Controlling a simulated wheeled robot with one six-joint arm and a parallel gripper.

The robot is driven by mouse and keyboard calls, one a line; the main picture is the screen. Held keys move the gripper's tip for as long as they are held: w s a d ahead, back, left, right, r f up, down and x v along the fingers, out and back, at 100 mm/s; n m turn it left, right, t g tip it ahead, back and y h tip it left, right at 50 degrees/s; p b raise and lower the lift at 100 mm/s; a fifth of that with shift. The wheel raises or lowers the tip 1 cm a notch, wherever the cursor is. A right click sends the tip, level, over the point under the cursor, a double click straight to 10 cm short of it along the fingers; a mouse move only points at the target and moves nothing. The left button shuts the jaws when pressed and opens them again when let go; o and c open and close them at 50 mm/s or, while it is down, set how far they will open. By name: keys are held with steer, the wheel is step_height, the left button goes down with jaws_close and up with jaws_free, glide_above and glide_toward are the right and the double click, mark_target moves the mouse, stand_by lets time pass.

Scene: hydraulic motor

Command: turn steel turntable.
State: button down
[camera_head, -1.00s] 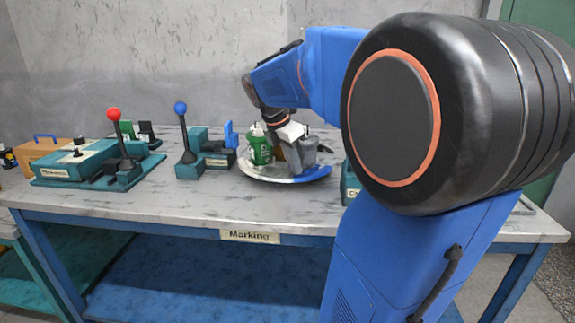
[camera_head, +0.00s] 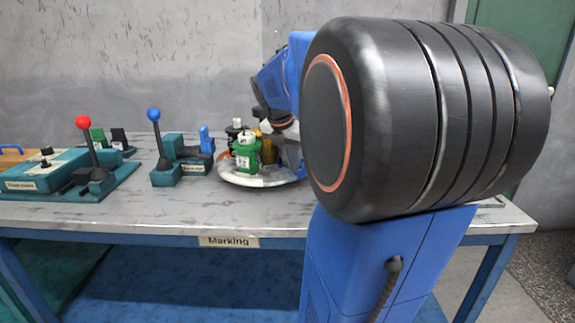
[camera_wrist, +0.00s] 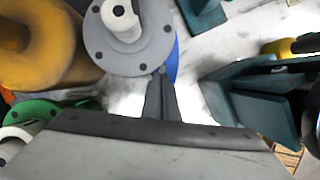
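The steel turntable (camera_head: 245,180) is a round, pale metal disc on the workbench, partly hidden behind my arm in the head view. A green part (camera_head: 247,156) stands at its front and a yellow part (camera_head: 268,149) behind it. In the wrist view, a large yellow part (camera_wrist: 55,45) and a grey bolted flange (camera_wrist: 128,35) are at the upper left, with a green flange (camera_wrist: 35,110) below. My gripper (camera_wrist: 163,78) has its dark fingers together, just below the grey flange; I cannot tell whether they touch it. A strip of blue shows beside the flange.
The workbench (camera_head: 200,215) carries a red-knobbed lever station (camera_head: 95,155) and a blue-knobbed lever station (camera_head: 160,150) left of the turntable. Teal blocks (camera_wrist: 255,100) stand right of my gripper in the wrist view. Bare tabletop lies along the front edge.

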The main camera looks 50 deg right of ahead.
steer(key=shift+d, duration=1.85)
steer(key=shift+w+d, duration=0.1)
